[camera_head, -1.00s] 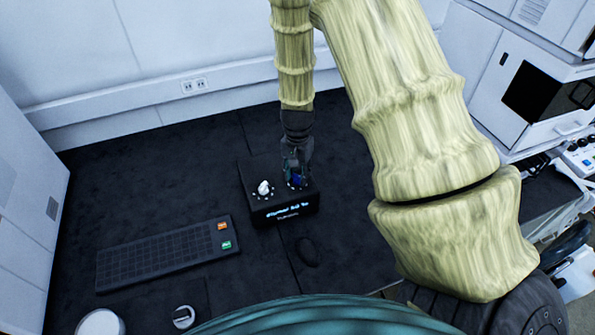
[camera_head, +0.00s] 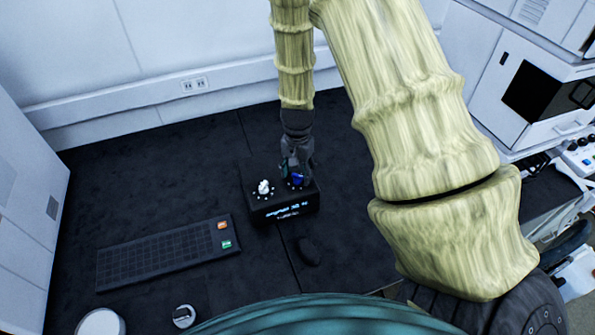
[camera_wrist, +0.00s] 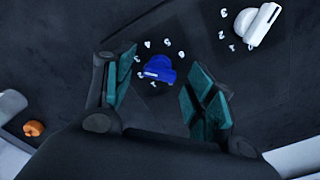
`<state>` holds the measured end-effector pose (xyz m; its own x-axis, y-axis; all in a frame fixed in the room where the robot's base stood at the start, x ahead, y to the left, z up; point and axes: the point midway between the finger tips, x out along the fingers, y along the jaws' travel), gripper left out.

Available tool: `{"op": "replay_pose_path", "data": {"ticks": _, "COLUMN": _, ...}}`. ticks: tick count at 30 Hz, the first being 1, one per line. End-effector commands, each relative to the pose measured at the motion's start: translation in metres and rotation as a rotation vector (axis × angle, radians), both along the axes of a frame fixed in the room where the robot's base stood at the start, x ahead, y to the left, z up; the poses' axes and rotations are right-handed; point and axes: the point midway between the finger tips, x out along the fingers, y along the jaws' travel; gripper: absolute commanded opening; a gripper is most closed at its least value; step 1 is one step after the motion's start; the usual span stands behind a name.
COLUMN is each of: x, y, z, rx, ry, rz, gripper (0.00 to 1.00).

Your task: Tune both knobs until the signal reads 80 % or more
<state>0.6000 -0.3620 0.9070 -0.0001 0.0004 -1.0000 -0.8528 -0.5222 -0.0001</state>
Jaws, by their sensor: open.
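A small black box (camera_head: 270,208) stands on the dark bench, with a lit signal readout on its front; the digits are too blurred to read surely. A white knob (camera_head: 264,187) sits on its left and a blue knob (camera_head: 297,181) on its right, each ringed by white marks. My gripper (camera_head: 298,173) is over the blue knob, pointing down. In the wrist view, the blue knob (camera_wrist: 160,68) lies between my open teal-padded fingers (camera_wrist: 162,88), with gaps on both sides. The white knob (camera_wrist: 257,24) is at upper right, outside the fingers.
A dark keyboard-like panel (camera_head: 165,256) with orange and green keys lies left of the box. A black mouse-like object (camera_head: 308,251) lies in front of it. A white round item (camera_head: 101,323) is at lower left. Lab equipment (camera_head: 545,95) stands at right.

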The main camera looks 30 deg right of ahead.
Motion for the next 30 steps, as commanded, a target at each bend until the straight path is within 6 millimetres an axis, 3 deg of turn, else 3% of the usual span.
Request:
{"op": "replay_pose_path", "data": {"ticks": 7, "x": 0.001, "y": 0.0, "z": 0.023, "rx": -0.001, "ry": -0.002, "rz": 0.001, "gripper": 0.55}}
{"op": "replay_pose_path", "data": {"ticks": 21, "x": 0.001, "y": 0.0, "z": 0.096, "rx": -0.002, "ry": -0.003, "rz": 0.001, "gripper": 0.55}}
{"op": "replay_pose_path", "data": {"ticks": 30, "x": 0.001, "y": 0.0, "z": 0.118, "rx": 0.0, "ry": -0.001, "rz": -0.001, "gripper": 0.55}}
